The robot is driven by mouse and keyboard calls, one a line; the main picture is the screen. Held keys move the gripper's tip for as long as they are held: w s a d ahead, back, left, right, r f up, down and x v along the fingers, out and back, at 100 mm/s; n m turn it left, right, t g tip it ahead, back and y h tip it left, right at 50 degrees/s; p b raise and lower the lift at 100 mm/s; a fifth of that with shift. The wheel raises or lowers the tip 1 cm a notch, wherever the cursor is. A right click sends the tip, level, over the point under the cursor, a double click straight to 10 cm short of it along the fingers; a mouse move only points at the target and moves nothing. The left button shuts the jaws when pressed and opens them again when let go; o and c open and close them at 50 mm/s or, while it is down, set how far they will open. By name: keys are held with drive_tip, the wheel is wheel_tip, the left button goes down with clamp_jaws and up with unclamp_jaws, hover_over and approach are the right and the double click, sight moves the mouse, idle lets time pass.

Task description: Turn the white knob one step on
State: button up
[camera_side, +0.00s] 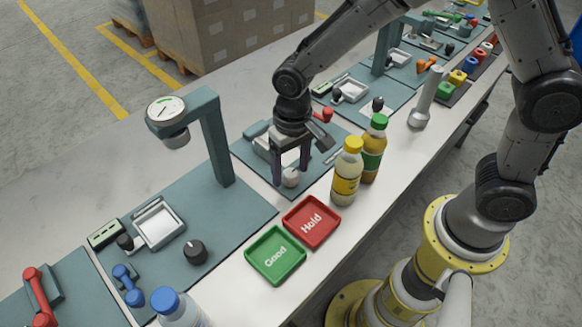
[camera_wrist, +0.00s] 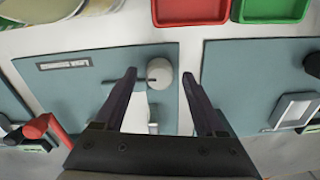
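The white knob (camera_wrist: 160,72) shows in the wrist view, on a teal panel, between and a little beyond my open fingers. A small dark mark sits near its left edge. In the side view the white knob (camera_side: 291,177) is at the front of the middle teal panel, partly behind a finger. My gripper (camera_side: 291,182) points down over it, with one finger on each side. In the wrist view my gripper (camera_wrist: 158,76) has its fingers wide apart. I cannot tell whether either finger touches the knob.
Two bottles, a yellow-capped one (camera_side: 347,172) and a green-capped one (camera_side: 373,149), stand close to the right of my gripper. The red Hold tray (camera_side: 297,236) and green Good tray (camera_side: 262,271) lie at the front. A gauge stand (camera_side: 215,140) rises to the left.

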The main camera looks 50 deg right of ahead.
sight(293, 171)
drive_tip(key=shift+f, duration=0.1)
wheel_tip(293, 171, up, 14)
drive_tip(key=shift+d, duration=0.25)
idle(0.5)
drive_tip(key=s+d+r+m+t, duration=0.25)
drive_tip(key=s+d+r, duration=0.35)
drive_tip(key=d+r, duration=0.35)
drive_tip(key=s+d+f+n+t, duration=0.1)
drive_tip(key=s+d+f+n, duration=0.1)
drive_tip(key=s, duration=0.4)
drive_tip(key=s+d+f+n+t, duration=0.2)
drive_tip(key=s+d+f, duration=0.1)
drive_tip(key=s, duration=0.2)
drive_tip(key=shift+s+f, duration=0.15)
drive_tip(key=shift+s, duration=0.25)
